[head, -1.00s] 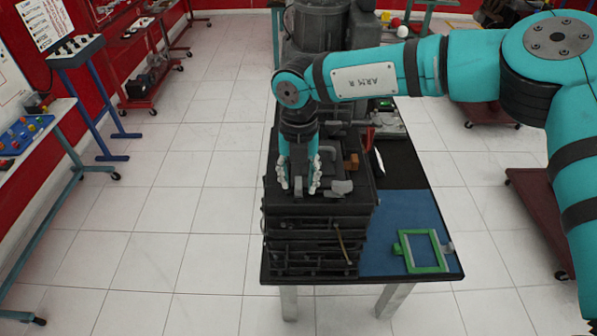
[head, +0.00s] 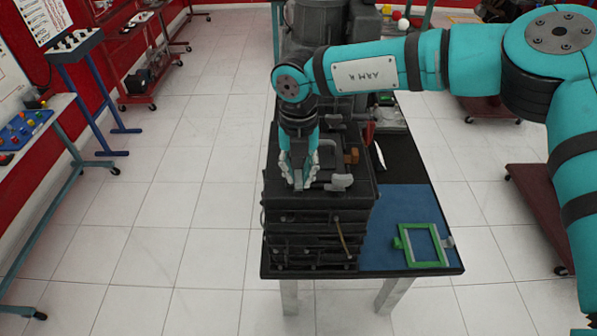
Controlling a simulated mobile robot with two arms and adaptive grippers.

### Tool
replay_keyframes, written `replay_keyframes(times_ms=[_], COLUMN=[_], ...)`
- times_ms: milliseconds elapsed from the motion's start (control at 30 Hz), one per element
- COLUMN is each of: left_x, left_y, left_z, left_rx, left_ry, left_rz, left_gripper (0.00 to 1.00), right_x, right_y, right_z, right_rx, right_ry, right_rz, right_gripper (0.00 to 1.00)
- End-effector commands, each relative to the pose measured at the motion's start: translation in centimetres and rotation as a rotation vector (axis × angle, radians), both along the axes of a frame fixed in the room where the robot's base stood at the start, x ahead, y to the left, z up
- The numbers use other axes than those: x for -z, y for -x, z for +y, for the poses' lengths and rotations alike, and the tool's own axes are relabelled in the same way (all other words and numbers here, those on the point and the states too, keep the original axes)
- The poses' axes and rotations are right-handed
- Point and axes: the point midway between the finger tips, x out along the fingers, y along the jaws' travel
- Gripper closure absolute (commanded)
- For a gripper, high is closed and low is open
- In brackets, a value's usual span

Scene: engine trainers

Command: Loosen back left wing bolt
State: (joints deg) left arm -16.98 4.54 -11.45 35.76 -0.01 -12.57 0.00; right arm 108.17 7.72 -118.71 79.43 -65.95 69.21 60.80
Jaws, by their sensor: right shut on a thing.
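The black engine trainer block (head: 310,235) stands on the near left of the workbench. My right gripper (head: 299,183) points down at the left part of its top and is shut on a wing bolt, which its fingers mostly hide. Another grey wing bolt (head: 340,182) sits to the right on the same top, apart from the gripper. My left gripper is not in view.
A green frame (head: 424,246) lies on the blue mat (head: 385,262) to the right of the block. A brown piece (head: 351,156) sits behind the right wing bolt. A large grey machine stands at the far end of the bench.

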Motion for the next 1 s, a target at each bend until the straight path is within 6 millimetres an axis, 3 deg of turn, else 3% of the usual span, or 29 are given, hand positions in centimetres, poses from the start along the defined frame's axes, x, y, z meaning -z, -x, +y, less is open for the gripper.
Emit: replay_keyframes(times_ms=[267,600,1000], left_x=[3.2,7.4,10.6], left_y=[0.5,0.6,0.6], left_z=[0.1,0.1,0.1], left_rx=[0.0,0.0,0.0], left_ry=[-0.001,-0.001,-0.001], left_rz=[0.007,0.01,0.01], left_gripper=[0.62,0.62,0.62], right_x=[0.6,0.6,0.3], right_y=[-0.1,-0.1,0.0], right_z=[0.0,0.1,0.2], right_rx=[-0.152,-0.466,-0.847], right_ry=[-0.003,-0.003,-0.002], right_rz=[-0.003,-0.003,-0.003], right_gripper=[1.0,1.0,1.0])
